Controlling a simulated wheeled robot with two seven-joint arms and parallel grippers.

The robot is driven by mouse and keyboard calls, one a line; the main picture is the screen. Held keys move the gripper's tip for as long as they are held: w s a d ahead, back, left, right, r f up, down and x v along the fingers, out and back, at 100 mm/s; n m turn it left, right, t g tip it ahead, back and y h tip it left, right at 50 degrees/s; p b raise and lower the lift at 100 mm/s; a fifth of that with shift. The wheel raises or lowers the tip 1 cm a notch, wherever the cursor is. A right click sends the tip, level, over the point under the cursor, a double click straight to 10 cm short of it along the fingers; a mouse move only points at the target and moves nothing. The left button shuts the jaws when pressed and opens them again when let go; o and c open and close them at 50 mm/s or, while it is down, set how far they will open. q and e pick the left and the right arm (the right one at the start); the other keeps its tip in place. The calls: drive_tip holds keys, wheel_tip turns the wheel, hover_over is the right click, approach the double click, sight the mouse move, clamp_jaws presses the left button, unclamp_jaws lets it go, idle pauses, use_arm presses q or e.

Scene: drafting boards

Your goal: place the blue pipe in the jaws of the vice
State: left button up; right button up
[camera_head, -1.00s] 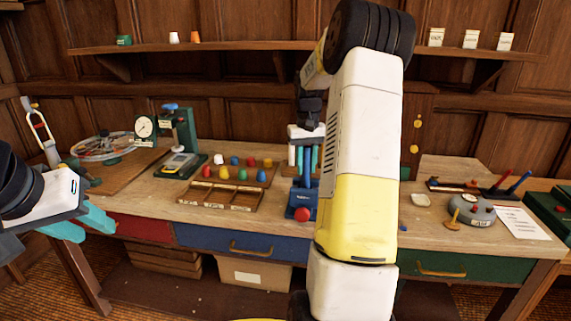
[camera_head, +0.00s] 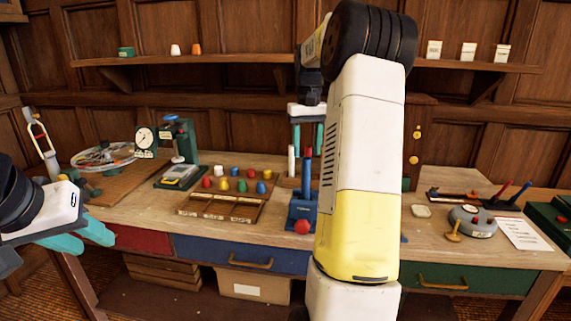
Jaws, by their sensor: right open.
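The blue pipe (camera_head: 307,176) stands upright at the blue vice (camera_head: 301,211), which has a red ball knob at its front. Its lower end appears to be between the vice jaws, but the contact is too small to make out. My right gripper (camera_head: 306,143) is above the pipe, pointing down, with its teal fingers spread and nothing between them gripped. My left gripper (camera_head: 84,238) is open and empty at the far left, off the bench's front edge, far from the vice.
A white pipe (camera_head: 292,160) and a red pipe tip (camera_head: 308,152) show behind the vice. A compartment tray (camera_head: 222,207) and several coloured knobs lie left of it. My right arm hides the bench just right of the vice. A grey round stand (camera_head: 473,222) is further right.

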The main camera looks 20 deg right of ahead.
wheel_tip(320, 180, up, 2)
drive_tip(key=s+a+r+n+t, duration=0.1)
drive_tip(key=s+a+r+t, duration=0.15)
drive_tip(key=s+a, duration=0.4)
drive_tip(key=s+a+r+n+t, duration=0.1)
drive_tip(key=s+a+r, duration=0.2)
drive_tip(key=s+a, duration=0.35)
drive_tip(key=s+a+f+t+y, duration=0.2)
drive_tip(key=s+a+f, duration=0.4)
drive_tip(key=s, duration=0.6)
drive_tip(key=shift+s+a+f+t, duration=0.15)
drive_tip(key=shift+s+a+t, duration=0.2)
drive_tip(key=shift+a, duration=0.95)
